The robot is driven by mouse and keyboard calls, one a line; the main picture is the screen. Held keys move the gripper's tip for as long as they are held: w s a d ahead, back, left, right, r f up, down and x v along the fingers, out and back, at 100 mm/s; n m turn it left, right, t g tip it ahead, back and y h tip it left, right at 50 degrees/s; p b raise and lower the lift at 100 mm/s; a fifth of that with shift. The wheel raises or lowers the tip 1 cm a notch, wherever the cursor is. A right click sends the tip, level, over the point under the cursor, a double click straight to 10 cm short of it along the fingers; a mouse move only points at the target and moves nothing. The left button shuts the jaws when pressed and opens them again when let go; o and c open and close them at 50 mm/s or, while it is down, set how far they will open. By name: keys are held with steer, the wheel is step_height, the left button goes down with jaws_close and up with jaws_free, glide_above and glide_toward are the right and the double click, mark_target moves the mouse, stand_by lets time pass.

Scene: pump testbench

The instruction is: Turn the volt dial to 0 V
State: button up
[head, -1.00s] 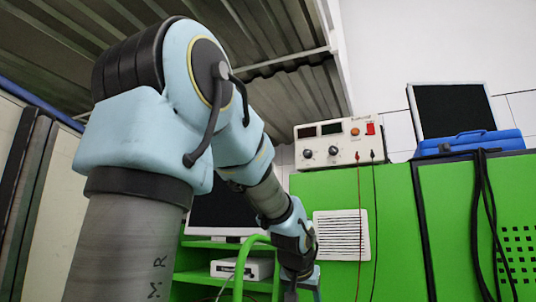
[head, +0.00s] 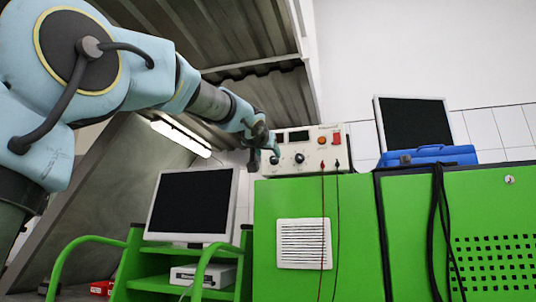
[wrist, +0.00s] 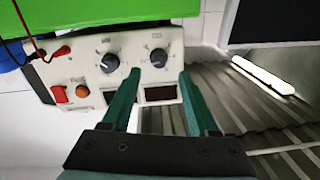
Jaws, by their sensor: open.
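The white power supply (head: 318,158) stands on top of the green cabinet, with two black dials on its front panel. The left dial (head: 274,160) is partly beside my gripper (head: 270,148); the other dial (head: 299,158) is to its right. In the wrist view the panel appears turned over, and my gripper (wrist: 160,75) is open and empty. Its green fingertips straddle the line to the nearer dial (wrist: 158,57), which shows between and just beyond them. The other dial (wrist: 107,62) lies left of the fingers. Dial labels are too small to read.
The panel also has dark displays (wrist: 161,94), an orange knob (wrist: 82,91) and a red switch (wrist: 59,94). Red and black cables (head: 322,220) hang down the green cabinet (head: 360,250). A blue case (head: 428,155) and monitor stand right. A monitor (head: 192,203) sits lower left.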

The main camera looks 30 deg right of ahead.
mark_target(273, 159)
steer(key=shift+p+x, duration=0.8)
steer(key=shift+x, duration=1.8)
jaws_close()
